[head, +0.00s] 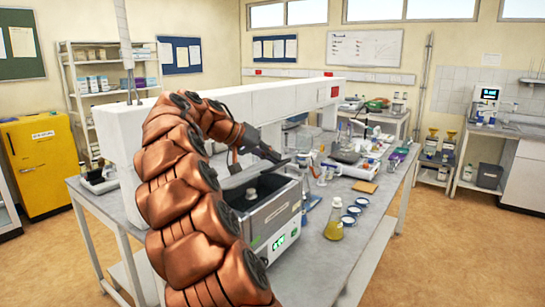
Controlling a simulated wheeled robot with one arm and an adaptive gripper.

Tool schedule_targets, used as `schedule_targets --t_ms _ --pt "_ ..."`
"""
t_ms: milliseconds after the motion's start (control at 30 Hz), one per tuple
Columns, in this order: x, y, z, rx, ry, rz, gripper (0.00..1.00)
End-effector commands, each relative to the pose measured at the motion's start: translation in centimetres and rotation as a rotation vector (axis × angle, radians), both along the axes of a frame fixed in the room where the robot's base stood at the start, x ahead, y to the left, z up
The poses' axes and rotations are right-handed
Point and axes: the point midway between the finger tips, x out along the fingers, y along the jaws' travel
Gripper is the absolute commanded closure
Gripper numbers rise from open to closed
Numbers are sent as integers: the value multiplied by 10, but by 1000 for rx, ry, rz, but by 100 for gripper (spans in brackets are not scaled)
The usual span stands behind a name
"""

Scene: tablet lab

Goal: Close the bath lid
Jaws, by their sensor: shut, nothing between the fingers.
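The water bath (283,215) is a grey metal box with a green-lit display, standing on the bench in front of my arm. Its dark inside shows, with a pale-capped vessel (251,194) in it. A light grey panel, seemingly the raised bath lid (243,179), slants over the back of the opening, partly hidden by my copper arm. My gripper (277,157) is dark and shut, with nothing in it. It is above the bath, close to the panel's upper edge; I cannot tell whether they touch.
A white shelf beam (265,100) runs behind my arm. The bench's right front corner is clear.

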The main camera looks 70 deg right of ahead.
Motion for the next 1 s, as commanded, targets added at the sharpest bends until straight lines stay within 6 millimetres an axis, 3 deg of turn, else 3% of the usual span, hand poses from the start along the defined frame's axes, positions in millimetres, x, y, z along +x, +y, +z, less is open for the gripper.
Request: schedule_targets --t_ms 167,1000 --pt "-1 0 -3 -1 -7 0 100" --pt "-28 7 -68 -59 -286 -2 100"
